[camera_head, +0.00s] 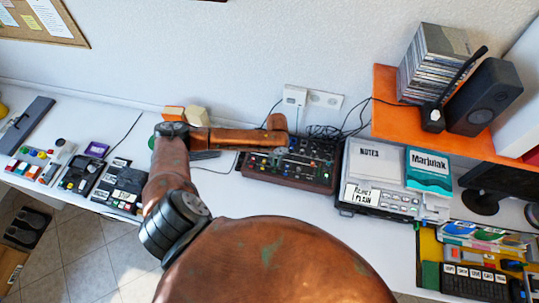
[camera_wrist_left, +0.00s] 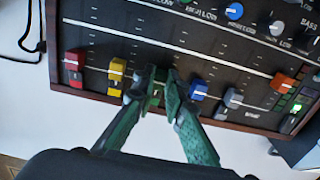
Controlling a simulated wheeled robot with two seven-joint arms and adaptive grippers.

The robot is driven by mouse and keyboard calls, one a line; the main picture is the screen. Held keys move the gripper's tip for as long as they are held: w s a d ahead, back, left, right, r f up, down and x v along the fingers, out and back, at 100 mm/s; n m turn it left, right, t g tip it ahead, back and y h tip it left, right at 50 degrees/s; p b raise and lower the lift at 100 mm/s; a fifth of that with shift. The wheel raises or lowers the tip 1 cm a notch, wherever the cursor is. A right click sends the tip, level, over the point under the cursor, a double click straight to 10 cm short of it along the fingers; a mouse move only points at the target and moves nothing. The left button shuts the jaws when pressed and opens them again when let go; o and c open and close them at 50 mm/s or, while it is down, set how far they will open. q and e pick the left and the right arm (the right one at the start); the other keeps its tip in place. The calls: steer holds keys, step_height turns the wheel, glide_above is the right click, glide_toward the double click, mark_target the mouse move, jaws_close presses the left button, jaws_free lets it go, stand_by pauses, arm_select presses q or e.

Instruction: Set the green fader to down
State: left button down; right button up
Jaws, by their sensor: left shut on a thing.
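The dark mixer with wooden edging (camera_head: 265,178) stands on the white table in the head view. In the left wrist view its panel (camera_wrist_left: 175,38) shows slots with coloured faders. The green fader (camera_wrist_left: 154,92) sits low in its slot, near the wooden edge, partly hidden by the fingers. My left gripper (camera_wrist_left: 158,84) is shut on it, with a finger on each side. The yellow fader (camera_wrist_left: 117,76) is left of it and the blue fader (camera_wrist_left: 198,89) right. In the head view my left gripper is over the mixer. My right gripper is not in view.
A red fader (camera_wrist_left: 73,66), a grey fader (camera_wrist_left: 233,98) and an orange fader (camera_wrist_left: 283,82) share the panel. A silver device (camera_head: 385,193) stands close right of the mixer. Cables lie behind it. The table left of the mixer has bare room.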

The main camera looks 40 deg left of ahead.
mark_target(275, 163)
arm_select(q)
steer(key=shift+w+a, duration=0.1)
steer(key=c, duration=2)
jaws_free()
steer(key=shift+o, duration=0.2)
step_height(275, 163, up, 12)
steer(key=shift+f, duration=0.1)
